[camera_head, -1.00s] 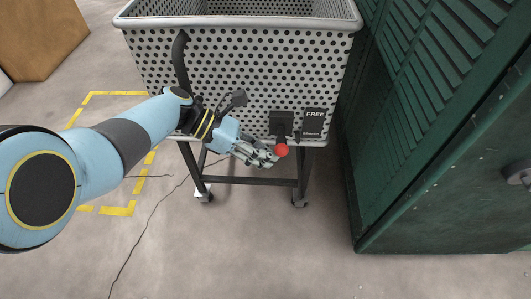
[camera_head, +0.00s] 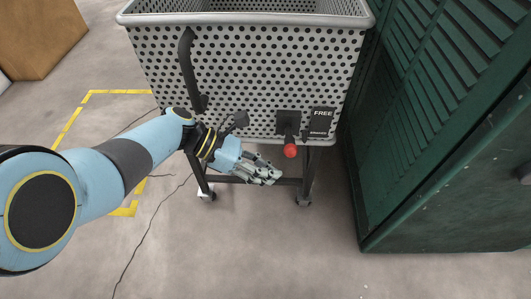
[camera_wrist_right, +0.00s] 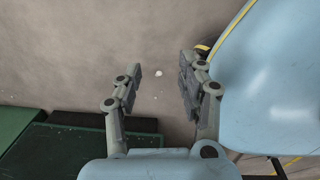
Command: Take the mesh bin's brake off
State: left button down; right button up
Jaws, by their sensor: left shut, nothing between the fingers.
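The mesh bin (camera_head: 250,65) is a grey perforated box on a dark wheeled frame. On its front, at the lower right, is a black brake lever (camera_head: 288,138) hanging down from a dark bracket, with a red knob (camera_head: 290,151) at its end. A dark plate (camera_head: 322,121) beside it reads FREE at the top, with small lettering below that looks like BRAKED. My left gripper (camera_head: 270,176) is shut and empty, just below and left of the knob, apart from it. My right gripper (camera_wrist_right: 160,78) shows only in the right wrist view, open and empty over the floor.
A green louvred cabinet (camera_head: 450,150) stands close on the bin's right. A black handle (camera_head: 187,68) is on the bin's front left. Yellow tape (camera_head: 68,128) marks the floor at left; a brown box (camera_head: 38,35) is behind. Floor in front is clear.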

pick_arm(q)
jog(key=w+p+v, duration=0.1)
jog(key=w+v, duration=0.1)
jog(key=v, duration=0.7)
jog(key=shift+a+r+p, duration=0.2)
jog(key=shift+p, duration=0.15)
pick_arm(e)
jog(key=shift+s+a+r, duration=0.1)
jog(key=shift+a+r, duration=0.05)
jog(key=shift+r, duration=0.3)
jog(key=shift+s+a+r, duration=0.1)
jog(key=shift+r, duration=0.35)
